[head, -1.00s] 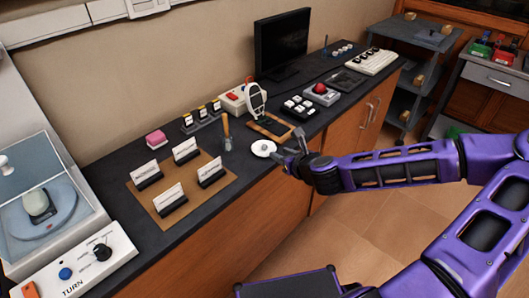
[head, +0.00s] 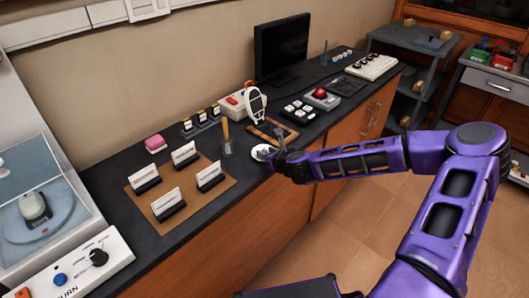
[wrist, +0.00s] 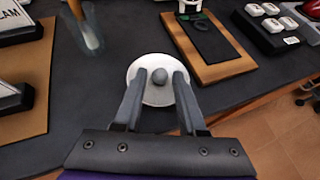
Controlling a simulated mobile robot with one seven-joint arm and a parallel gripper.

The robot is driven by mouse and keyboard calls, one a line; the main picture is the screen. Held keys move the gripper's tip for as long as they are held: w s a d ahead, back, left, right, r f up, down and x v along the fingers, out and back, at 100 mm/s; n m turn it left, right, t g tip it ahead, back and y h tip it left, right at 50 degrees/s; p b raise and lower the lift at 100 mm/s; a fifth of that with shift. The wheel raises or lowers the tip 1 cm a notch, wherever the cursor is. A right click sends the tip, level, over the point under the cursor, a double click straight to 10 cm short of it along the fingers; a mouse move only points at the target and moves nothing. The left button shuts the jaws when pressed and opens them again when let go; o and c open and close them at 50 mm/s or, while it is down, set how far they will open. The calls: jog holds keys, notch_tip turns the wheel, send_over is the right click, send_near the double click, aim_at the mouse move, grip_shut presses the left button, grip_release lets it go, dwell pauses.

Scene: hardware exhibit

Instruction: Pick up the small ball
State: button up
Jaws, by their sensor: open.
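The small grey ball (wrist: 160,76) sits on a round white dish (wrist: 141,64) on the dark counter in the wrist view. My gripper (wrist: 161,77) is open, with its two fingers reaching over the dish on either side of the ball. I cannot tell whether the fingers touch the ball. In the head view my gripper (head: 275,155) is at the dish (head: 260,150) near the counter's front edge, and it hides the ball there.
A brown board with card holders (head: 210,177) lies left of the dish. A glass with a wooden-handled tool (head: 226,138) stands close by. A wooden tray (head: 272,132) with a white upright piece is behind. The red ball device (head: 320,97) is farther right.

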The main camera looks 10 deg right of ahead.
grip_shut()
